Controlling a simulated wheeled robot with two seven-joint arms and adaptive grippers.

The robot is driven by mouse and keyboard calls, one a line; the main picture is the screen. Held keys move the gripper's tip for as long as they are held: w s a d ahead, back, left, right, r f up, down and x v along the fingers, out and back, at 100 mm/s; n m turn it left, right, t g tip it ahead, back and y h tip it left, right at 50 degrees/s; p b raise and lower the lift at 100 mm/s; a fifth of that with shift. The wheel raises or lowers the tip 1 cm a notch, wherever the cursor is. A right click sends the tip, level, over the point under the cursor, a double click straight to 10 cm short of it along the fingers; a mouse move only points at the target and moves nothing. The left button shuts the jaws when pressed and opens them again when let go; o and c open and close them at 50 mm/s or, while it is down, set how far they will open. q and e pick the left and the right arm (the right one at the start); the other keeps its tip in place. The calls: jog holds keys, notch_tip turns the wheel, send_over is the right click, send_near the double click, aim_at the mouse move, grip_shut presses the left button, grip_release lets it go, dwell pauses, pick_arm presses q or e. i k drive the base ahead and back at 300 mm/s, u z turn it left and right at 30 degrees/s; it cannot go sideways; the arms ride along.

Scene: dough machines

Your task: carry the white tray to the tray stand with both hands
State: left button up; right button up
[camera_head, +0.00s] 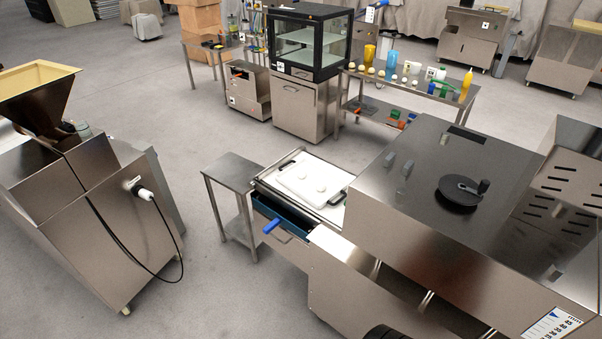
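The white tray (312,172) lies flat on the infeed end of the large steel machine in the middle of the view. It has dark handles at two opposite ends and a couple of small pale dough pieces on it. Part of the surface around it is hidden by the machine's housing. I cannot tell for certain which piece is the tray stand; a small steel side table (232,171) with a lower shelf stands just left of the tray, its top bare. Neither of my grippers shows in the head view.
The large steel machine (440,190) with a black hand wheel fills the right. A hopper machine (90,200) with a hanging cable stands at left. A glass-fronted cabinet (307,45) and a cluttered steel table (415,84) stand behind. Open floor (150,110) lies between.

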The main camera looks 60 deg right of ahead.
aim_at(236, 171)
jog(key=z, duration=0.3)
jog(key=i, duration=1.7)
jog(key=z, duration=1.3)
jog(key=i, duration=0.9)
jog(key=z, duration=1.05)
